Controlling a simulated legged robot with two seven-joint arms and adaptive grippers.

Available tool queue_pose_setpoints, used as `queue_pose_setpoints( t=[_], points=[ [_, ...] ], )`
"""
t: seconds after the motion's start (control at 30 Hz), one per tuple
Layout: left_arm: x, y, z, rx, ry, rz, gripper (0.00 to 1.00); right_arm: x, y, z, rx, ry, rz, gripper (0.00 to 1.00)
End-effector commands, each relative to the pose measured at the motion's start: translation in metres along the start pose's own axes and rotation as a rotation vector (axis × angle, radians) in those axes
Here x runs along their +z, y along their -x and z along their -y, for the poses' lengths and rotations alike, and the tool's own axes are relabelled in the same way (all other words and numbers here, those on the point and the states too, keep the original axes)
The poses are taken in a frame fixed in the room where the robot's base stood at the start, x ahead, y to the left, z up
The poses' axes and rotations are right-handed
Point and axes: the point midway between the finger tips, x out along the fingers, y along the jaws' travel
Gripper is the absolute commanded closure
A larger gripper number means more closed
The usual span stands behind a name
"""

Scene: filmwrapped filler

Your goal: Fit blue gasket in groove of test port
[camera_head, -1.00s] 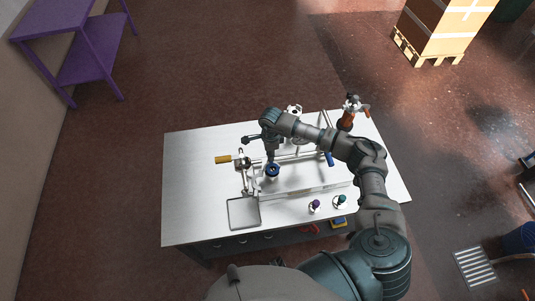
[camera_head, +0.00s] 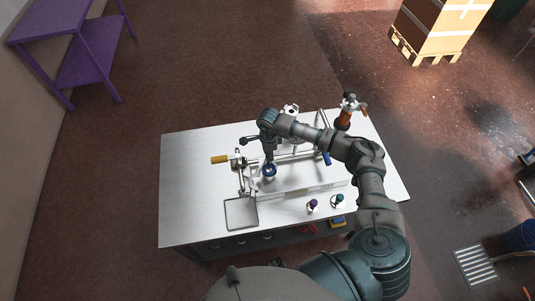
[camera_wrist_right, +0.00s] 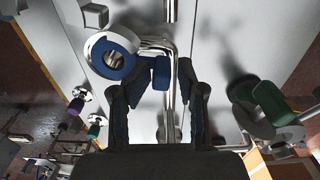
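The blue gasket (camera_head: 269,171) is a ring at the metal test port, on the front left of the rig on the table. In the right wrist view the ring (camera_wrist_right: 113,68) sits around a shiny round opening, left of the fingers. I cannot tell whether it is fully seated in the groove. My right gripper (camera_head: 269,158) points down just above it. In the wrist view its fingers (camera_wrist_right: 165,82) stand apart, with a small blue block and a metal pipe showing between them. What the block belongs to is unclear. My left gripper is out of view.
An empty grey tray (camera_head: 241,213) lies at the table's front. Purple-topped (camera_head: 313,204) and teal-topped (camera_head: 338,199) pieces stand to its right. A yellow handle (camera_head: 220,160) juts left from the rig. An orange-and-black device (camera_head: 345,114) stands at the back right. The table's left part is clear.

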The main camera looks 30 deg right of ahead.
Motion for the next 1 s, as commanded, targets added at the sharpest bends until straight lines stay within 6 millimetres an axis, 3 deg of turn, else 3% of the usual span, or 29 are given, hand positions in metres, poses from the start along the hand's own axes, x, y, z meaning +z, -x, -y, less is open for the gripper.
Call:
queue_pose_setpoints(
  t=[0.03, 0.67, 0.77, 1.0],
  points=[
    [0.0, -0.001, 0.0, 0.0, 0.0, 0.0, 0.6, -0.005, -0.007, -0.003, 0.011, -0.004, -0.015, 0.53],
    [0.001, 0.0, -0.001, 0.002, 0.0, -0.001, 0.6, 0.002, 0.002, -0.003, 0.003, 0.0, -0.006, 0.53],
    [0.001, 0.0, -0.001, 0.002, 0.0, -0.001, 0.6, 0.002, 0.012, -0.002, 0.001, 0.0, -0.004, 0.53],
    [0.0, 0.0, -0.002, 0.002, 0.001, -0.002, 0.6, -0.001, 0.063, -0.001, 0.0, -0.001, -0.005, 0.53]
  ],
)
